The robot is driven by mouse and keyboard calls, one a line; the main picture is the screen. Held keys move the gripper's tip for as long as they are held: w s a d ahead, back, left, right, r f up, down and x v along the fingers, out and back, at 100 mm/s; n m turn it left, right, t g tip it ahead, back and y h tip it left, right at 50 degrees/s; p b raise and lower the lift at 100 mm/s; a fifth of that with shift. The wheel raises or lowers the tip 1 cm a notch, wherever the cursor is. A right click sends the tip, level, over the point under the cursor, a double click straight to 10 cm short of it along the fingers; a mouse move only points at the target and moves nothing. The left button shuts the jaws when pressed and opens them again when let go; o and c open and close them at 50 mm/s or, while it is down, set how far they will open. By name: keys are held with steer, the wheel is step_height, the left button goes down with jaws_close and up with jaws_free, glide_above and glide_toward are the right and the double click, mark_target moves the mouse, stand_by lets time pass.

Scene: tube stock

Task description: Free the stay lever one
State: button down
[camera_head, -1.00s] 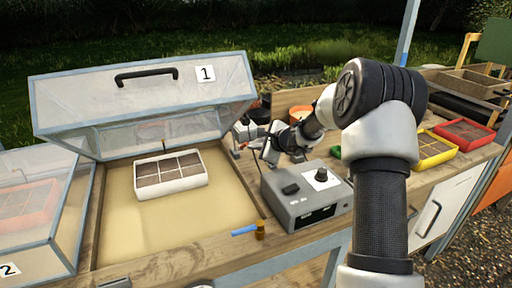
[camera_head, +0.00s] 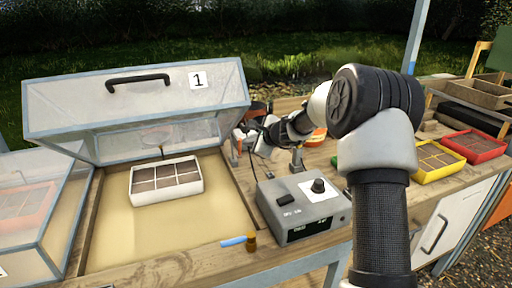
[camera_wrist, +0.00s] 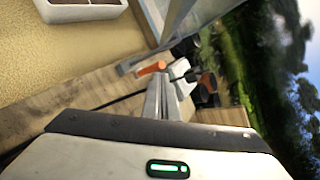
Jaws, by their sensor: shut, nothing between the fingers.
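The clear lid marked 1 (camera_head: 135,100) stands tilted open above its sand-floored frame. A small orange lever-like piece (camera_wrist: 151,68) shows beside the frame's corner in the wrist view; I take it for stay lever one, but its mount is unclear. My gripper (camera_wrist: 166,82) is shut and empty, with its fingertips close to the orange piece; I cannot tell whether they touch. In the head view, my gripper (camera_head: 246,148) is small and partly hidden at the frame's back right corner. A blue-handled brass fitting (camera_head: 240,242) lies at the front right edge.
A white cell tray (camera_head: 166,181) sits inside the open frame. A closed clear lid (camera_head: 30,215) is at left. Yellow (camera_head: 437,162) and red (camera_head: 474,146) trays are at right.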

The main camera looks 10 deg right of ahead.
steer(key=shift+w+a+r, duration=0.2)
steer(key=shift+w+a, duration=0.05)
steer(key=shift+r, duration=0.1)
steer(key=shift+d+r+p, duration=0.1)
steer(key=shift+r+p, duration=0.5)
steer(key=shift+r, duration=0.05)
step_height(320, 180, up, 10)
steer(key=d+p, duration=0.2)
steer(key=p, duration=0.5)
steer(key=shift+s+d+f, duration=0.15)
steer(key=shift+s, duration=0.3)
